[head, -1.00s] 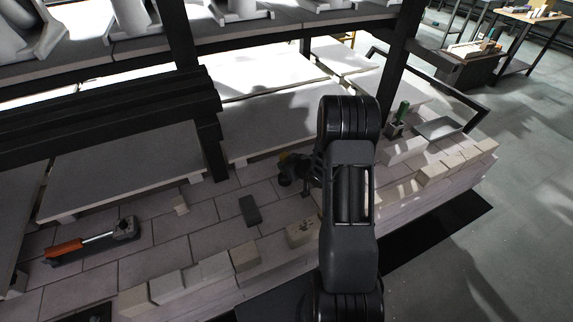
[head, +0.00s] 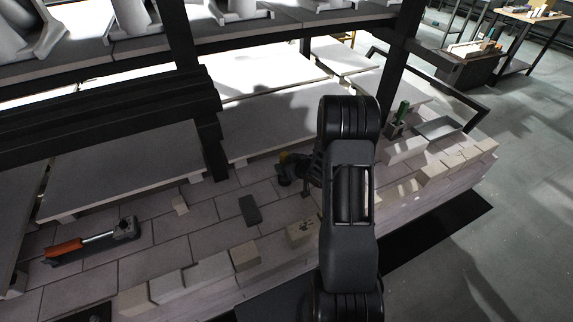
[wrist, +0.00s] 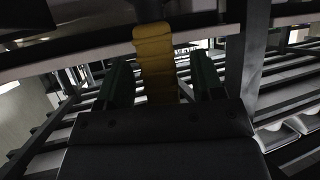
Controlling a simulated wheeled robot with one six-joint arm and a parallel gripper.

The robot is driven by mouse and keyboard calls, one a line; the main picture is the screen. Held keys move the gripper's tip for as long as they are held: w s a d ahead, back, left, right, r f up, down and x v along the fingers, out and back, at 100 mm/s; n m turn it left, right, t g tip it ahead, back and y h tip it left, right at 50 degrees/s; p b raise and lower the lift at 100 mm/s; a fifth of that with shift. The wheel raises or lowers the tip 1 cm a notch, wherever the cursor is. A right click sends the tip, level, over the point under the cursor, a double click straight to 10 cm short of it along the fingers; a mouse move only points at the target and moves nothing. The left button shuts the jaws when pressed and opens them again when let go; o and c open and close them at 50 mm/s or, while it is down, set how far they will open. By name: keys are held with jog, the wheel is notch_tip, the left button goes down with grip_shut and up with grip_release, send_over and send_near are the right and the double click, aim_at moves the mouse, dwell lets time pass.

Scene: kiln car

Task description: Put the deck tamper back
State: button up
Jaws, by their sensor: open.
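A tool with a yellow ribbed handle (wrist: 154,45) shows between my two fingers in the wrist view, with a dark part at its far end. I take it for the deck tamper. In the head view this tool (head: 284,170) is small and dark with a yellow top, on or just above the brick deck. My gripper (head: 299,165) is right beside it, partly hidden by my arm. The fingers (wrist: 161,78) stand apart on either side of the handle, with dark gaps visible. Whether the tool's foot touches the deck is hard to tell.
An orange-handled tool (head: 66,248) lies at the left of the deck. A dark block (head: 250,210) lies near the middle. Pale bricks (head: 244,255) line the front edge. A black post (head: 207,145) rises behind. A green-handled item (head: 402,111) stands at right.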

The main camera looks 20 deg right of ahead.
jog(key=p+v, duration=0.4)
jog(key=v, duration=0.3)
jog(key=shift+s+r, duration=0.2)
jog(key=shift+s, duration=0.15)
dwell(1.1)
jog(key=shift+s+d, duration=0.1)
jog(key=shift+d, duration=0.05)
dwell(0.4)
jog(key=p+v, duration=0.2)
jog(key=v, duration=1.1)
jog(key=shift+s+r, duration=0.15)
jog(key=shift+s, duration=0.25)
jog(key=shift+d, duration=0.15)
